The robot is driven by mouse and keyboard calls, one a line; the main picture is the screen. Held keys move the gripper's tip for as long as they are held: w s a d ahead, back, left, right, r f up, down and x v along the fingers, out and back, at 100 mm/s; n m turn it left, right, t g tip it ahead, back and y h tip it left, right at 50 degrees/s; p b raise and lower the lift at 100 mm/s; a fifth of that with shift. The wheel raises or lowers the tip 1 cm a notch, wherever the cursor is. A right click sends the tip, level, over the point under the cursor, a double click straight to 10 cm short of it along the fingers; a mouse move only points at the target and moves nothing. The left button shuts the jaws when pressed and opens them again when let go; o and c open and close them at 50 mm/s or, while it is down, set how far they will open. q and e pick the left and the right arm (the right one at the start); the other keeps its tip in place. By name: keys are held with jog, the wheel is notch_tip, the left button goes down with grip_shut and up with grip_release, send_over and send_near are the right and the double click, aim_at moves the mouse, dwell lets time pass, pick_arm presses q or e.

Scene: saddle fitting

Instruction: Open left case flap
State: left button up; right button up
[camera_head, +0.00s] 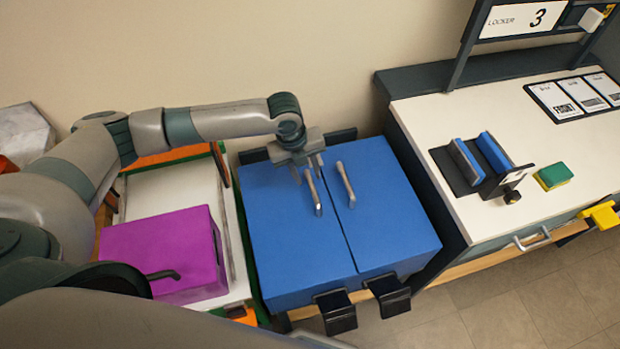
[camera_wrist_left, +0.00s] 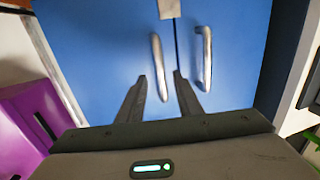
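The blue case (camera_head: 285,250) is closed, with two flaps meeting at a middle seam and a silver handle on each. The left flap (camera_wrist_left: 90,60) carries the left handle (camera_head: 314,195), which also shows in the left wrist view (camera_wrist_left: 158,60). The right handle (camera_head: 346,185) stands beside it across the seam. My left gripper (camera_head: 308,170) is open over the far end of the left handle. In the left wrist view its fingers (camera_wrist_left: 160,76) appear on either side of that handle; I cannot tell whether they touch it. My right gripper is not in view.
A purple box (camera_head: 165,250) with a dark handle stands left of the case on a white surface. At right, a white counter (camera_head: 440,120) holds a dark holder with blue pads (camera_head: 468,160) and a green-yellow sponge (camera_head: 554,175). Black brackets (camera_head: 336,312) stick out at the case's front.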

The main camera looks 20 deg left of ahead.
aim_at(311, 185)
pick_arm(q)
jog(key=shift+w+d+f+p, duration=0.15)
jog(key=shift+d+f+p, duration=0.05)
jog(key=shift+f, duration=0.95)
jog(key=shift+w+d+f+p, duration=0.1)
jog(key=shift+d+f+p, duration=0.05)
jog(key=shift+f, duration=1)
jog(key=shift+c, duration=0.3)
grip_shut()
